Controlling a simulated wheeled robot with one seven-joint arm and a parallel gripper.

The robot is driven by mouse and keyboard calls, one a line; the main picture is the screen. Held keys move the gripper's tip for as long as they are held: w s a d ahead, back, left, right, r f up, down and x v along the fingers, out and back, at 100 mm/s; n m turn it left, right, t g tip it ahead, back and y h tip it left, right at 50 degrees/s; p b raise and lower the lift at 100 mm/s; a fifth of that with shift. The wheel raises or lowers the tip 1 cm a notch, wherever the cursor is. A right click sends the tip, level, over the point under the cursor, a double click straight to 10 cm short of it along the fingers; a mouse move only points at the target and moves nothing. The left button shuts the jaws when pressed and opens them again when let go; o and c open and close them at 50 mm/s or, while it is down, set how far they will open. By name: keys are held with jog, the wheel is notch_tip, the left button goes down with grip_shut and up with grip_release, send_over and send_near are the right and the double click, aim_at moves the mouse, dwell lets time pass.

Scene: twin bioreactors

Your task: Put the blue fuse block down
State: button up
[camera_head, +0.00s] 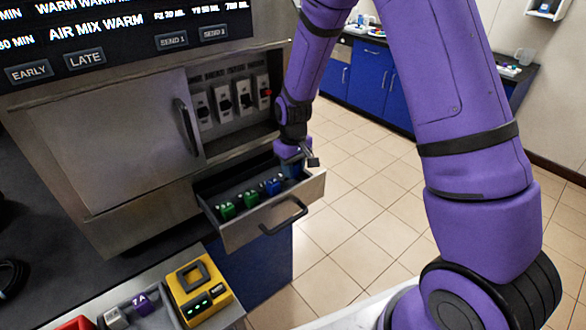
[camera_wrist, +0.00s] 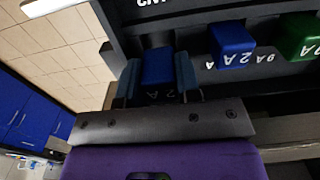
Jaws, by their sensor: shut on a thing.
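My gripper (camera_wrist: 158,85) is shut on a blue fuse block (camera_wrist: 158,66), with one finger on each side of it. In the head view my gripper (camera_head: 300,158) is at the right end of the open drawer (camera_head: 243,236), and the held block (camera_head: 291,171) shows just below it. I cannot tell whether the block touches the drawer floor. A second blue block (camera_head: 271,187), marked 2A, sits in the drawer beside it; it also shows in the wrist view (camera_wrist: 231,39). Green blocks (camera_head: 250,198) stand farther left in the same row.
A cabinet with a closed door panel (camera_head: 120,135) and a row of breaker switches (camera_head: 224,104) stands above the drawer. A yellow device (camera_head: 187,275) and a tray with a purple 7A block (camera_head: 141,303) are at the lower left. Open tiled floor lies right of the drawer.

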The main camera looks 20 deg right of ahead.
jog(key=shift+f, duration=0.3)
jog(key=shift+f, duration=0.65)
jog(key=o, duration=0.9)
